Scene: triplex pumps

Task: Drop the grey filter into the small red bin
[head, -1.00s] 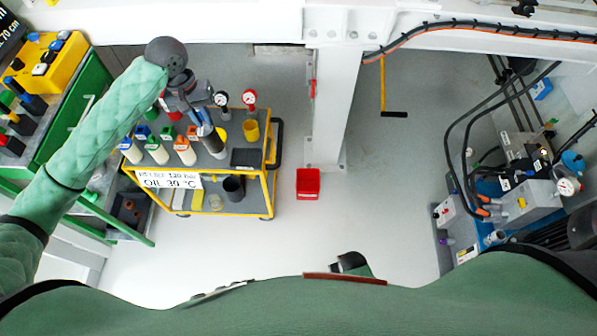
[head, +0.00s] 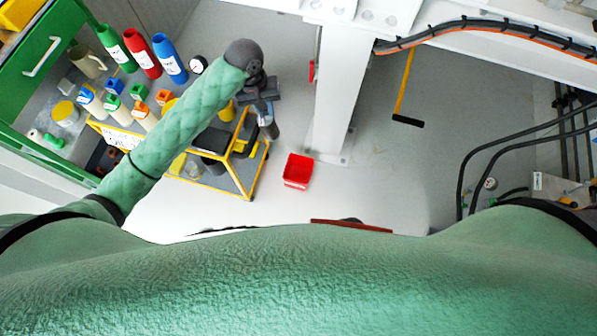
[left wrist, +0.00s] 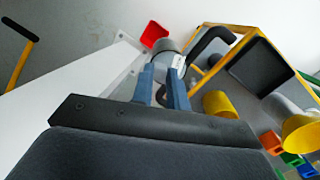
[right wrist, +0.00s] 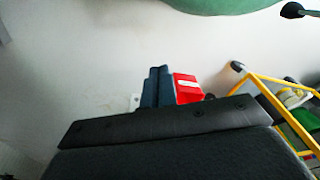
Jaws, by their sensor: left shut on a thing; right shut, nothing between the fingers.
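The bin's inside is unclear.
The yellow cart (head: 251,178) with bottles and containers stands left of the bin. A white column (head: 336,100) rises behind the bin. A yellow-handled tool (head: 404,90) is to the right of the column. Floor right of the bin is clear.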

